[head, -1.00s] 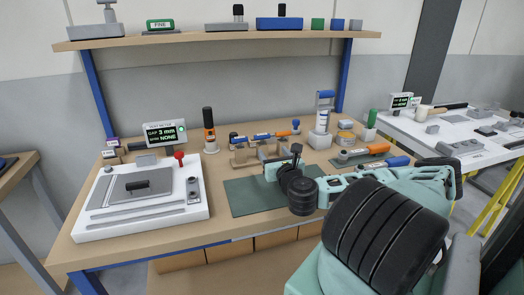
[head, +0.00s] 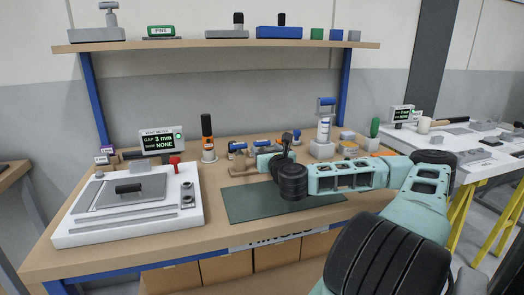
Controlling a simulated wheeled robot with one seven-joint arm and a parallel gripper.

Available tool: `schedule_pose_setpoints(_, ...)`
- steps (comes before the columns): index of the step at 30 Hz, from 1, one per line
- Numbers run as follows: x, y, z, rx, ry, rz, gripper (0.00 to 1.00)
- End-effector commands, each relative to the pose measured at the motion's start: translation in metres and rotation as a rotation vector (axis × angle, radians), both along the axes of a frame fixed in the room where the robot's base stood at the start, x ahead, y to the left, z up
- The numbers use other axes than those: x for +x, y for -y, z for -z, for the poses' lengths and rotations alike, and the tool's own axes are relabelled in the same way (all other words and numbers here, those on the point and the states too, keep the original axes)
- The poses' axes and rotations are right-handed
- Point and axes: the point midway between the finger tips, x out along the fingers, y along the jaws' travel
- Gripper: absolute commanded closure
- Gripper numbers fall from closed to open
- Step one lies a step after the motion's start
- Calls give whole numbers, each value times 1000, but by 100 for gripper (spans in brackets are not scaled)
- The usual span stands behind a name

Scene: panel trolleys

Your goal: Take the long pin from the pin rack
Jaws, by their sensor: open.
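The pin rack (head: 243,172) is a low wooden stand towards the back of the workbench, partly hidden behind my gripper. Blue-ended pins (head: 237,148) lie at it, with more blue and orange parts to the right. I cannot tell which one is the long pin. My gripper (head: 267,160) is at the rack's right side, in front of the pins. It is open, and its fingers are small and partly hidden by my wrist. I cannot tell whether it touches a pin.
A white gauge plate (head: 70,232) with a display (head: 158,141) stands at left. A green mat (head: 240,205) lies below my wrist. An orange-and-black tool (head: 207,138) and a blue-and-white dispenser (head: 325,128) stand at the back. A shelf (head: 220,45) spans above.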

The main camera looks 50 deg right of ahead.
Motion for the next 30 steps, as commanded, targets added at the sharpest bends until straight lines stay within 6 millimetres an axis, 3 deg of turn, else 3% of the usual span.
schedule_pose_setpoints(9,38,20,-1,-2,-1,1,38)
schedule_pose_setpoints(18,42,23,0,-1,-1,1,38)
schedule_pose_setpoints(22,42,23,0,-1,-1,1,72)
schedule_pose_setpoints(30,42,23,-1,-1,0,1,73)
